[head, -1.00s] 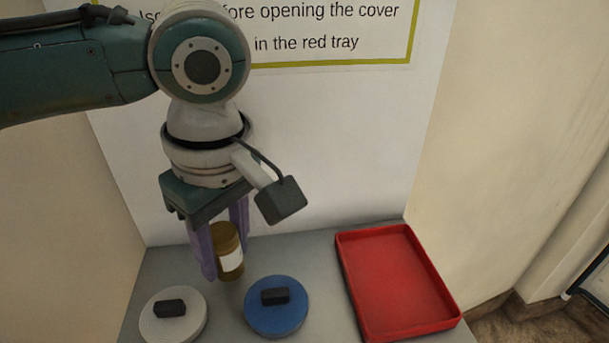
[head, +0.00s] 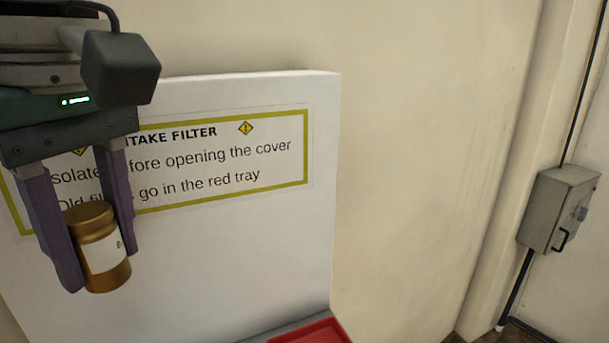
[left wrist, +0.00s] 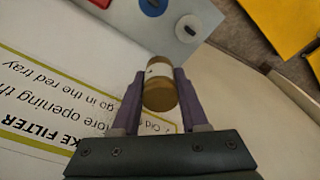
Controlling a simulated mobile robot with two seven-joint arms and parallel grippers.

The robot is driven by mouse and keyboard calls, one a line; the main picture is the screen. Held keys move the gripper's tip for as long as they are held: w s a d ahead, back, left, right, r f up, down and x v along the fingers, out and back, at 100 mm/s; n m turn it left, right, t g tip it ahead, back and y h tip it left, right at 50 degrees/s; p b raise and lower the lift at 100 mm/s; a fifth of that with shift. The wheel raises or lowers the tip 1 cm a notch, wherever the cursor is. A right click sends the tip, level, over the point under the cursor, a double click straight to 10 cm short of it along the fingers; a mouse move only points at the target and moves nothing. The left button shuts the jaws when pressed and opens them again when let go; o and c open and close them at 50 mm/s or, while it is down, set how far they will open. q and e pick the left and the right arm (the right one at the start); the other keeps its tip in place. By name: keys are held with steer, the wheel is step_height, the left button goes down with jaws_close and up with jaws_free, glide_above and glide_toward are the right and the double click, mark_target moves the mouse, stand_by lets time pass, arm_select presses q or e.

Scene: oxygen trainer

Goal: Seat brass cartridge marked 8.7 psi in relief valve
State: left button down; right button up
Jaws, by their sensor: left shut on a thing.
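My left gripper (head: 88,222) is shut on a brass cartridge (head: 92,222). The cartridge is upright between the purple fingers, with a white label on its side. Only the start of the label's marking shows, too little to read in full. In the left wrist view the cartridge (left wrist: 158,95) sits between the fingertips of the left gripper (left wrist: 160,88). It is held in the air in front of the white sign panel. The relief valve is not recognisable in either view. My right gripper is not in view.
A white panel (head: 270,240) with an intake filter notice stands behind the gripper. A red tray (head: 318,332) shows at the bottom edge. A grey wall box (head: 556,210) is at the far right. The left wrist view shows a blue disc (left wrist: 152,6) and a pale disc (left wrist: 188,28).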

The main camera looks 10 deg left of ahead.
arm_select(q)
steer(key=s+r+m+p, duration=0.2)
steer(key=r+m+p, duration=0.2)
steer(key=r+p, duration=0.8)
steer(key=s+d+r+m+h+p, duration=0.1)
steer(key=r+m+p, duration=0.4)
steer(key=r+p, duration=0.7)
steer(key=s+d+r+m+t+p, duration=0.1)
steer(key=s+r+m+p, duration=0.2)
steer(key=r+p, duration=1)
step_height(320, 180, up, 5)
steer(key=shift+s+d+f+m, duration=0.15)
steer(key=shift+s+m, duration=0.2)
steer(key=shift+m, duration=0.85)
steer(key=shift+f, duration=0.1)
